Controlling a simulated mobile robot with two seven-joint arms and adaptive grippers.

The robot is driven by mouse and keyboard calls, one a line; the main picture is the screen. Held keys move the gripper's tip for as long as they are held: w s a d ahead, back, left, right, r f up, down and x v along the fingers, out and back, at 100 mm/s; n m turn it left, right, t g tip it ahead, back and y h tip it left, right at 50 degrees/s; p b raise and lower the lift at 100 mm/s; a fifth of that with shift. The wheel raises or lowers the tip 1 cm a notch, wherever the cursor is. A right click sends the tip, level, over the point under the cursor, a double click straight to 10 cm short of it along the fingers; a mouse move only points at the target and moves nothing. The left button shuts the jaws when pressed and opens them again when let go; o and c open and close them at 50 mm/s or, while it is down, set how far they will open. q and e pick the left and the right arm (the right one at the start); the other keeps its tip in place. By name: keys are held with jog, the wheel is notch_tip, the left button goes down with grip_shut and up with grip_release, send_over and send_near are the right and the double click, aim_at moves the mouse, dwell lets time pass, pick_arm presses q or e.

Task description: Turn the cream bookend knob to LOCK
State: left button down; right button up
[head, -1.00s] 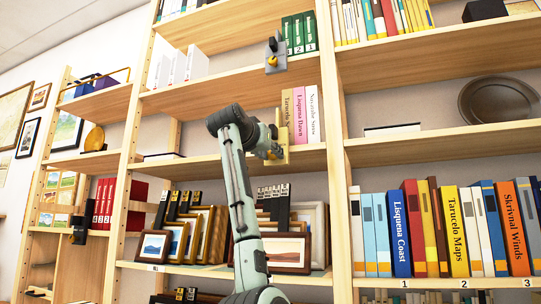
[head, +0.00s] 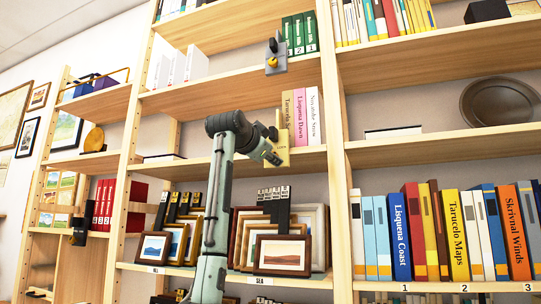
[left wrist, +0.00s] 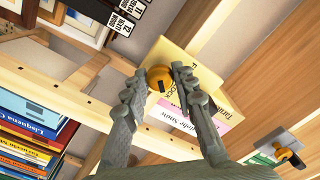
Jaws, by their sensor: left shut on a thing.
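The cream bookend (head: 283,143) stands on the middle shelf, against the left end of a short row of books. In the left wrist view its cream plate (left wrist: 172,55) carries a round yellow-orange knob (left wrist: 160,78) with a dark mark on its face. Dark lettering that seems to read LOCK lies just below the knob, partly hidden by a finger. My left gripper (left wrist: 160,77) is shut on the knob, one finger on each side; in the head view it is at the bookend (head: 273,150), where it hides the knob. My right gripper is in neither view.
Books (head: 301,118) stand right of the bookend. A grey bookend with a yellow knob (head: 272,62) is on the shelf above; framed prints (head: 282,254) fill the shelf below. The shelf left of my gripper is mostly clear.

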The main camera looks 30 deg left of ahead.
pick_arm(q)
jog(key=shift+m, duration=0.3)
jog(key=c, duration=1.2)
grip_release()
jog(key=shift+s, duration=0.1)
jog(key=v, duration=1.2)
jog(key=shift+d, duration=0.1)
